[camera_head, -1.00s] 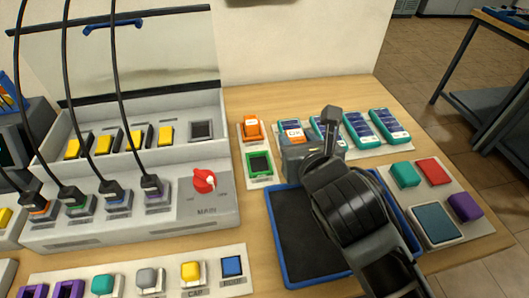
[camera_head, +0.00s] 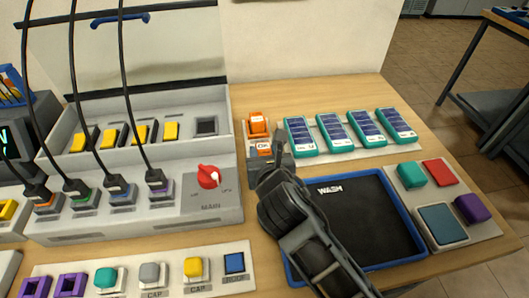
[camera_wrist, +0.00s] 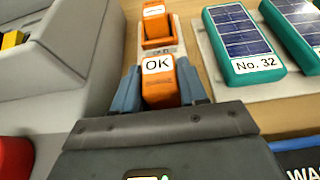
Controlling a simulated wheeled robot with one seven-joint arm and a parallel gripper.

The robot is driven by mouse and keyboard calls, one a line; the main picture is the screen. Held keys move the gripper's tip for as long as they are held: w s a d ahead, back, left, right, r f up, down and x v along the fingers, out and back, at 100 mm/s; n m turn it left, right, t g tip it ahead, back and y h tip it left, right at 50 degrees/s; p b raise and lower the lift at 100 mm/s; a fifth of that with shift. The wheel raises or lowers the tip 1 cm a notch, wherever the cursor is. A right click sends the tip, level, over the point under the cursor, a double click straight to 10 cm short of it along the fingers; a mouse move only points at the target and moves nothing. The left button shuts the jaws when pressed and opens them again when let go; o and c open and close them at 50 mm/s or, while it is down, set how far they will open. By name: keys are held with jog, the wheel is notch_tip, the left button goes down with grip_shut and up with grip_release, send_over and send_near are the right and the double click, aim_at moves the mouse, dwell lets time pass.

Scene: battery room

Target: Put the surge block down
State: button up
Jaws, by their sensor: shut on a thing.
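An orange block with a white "OK" label is between the fingers of my gripper (camera_wrist: 160,92); I take this block (camera_wrist: 160,88) for the surge block. In the head view my gripper (camera_head: 266,162) and the block (camera_head: 263,149) are over the front part of a pale plate. A second orange block (camera_head: 258,124) sits in a holder at the plate's back, and shows at the top of the wrist view (camera_wrist: 155,28). The green-framed spot at the plate's front is hidden now. I cannot tell whether the held block touches the plate.
A grey console (camera_head: 225,212) with a red MAIN knob (camera_head: 208,176) stands close on the left. Several teal solar-cell packs (camera_head: 300,138) stand on the right. A blue-rimmed tray (camera_head: 392,262) marked WASH lies in front, partly under my arm.

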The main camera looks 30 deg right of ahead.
jog(key=o, duration=1.1)
jog(key=shift+f, duration=0.1)
jog(key=shift+s+r, duration=0.1)
jog(key=shift+r, duration=0.1)
jog(key=v, duration=1.1)
jog(key=shift+s+a+r, duration=0.15)
jog(key=shift+s+r, duration=0.05)
jog(key=shift+s, duration=0.15)
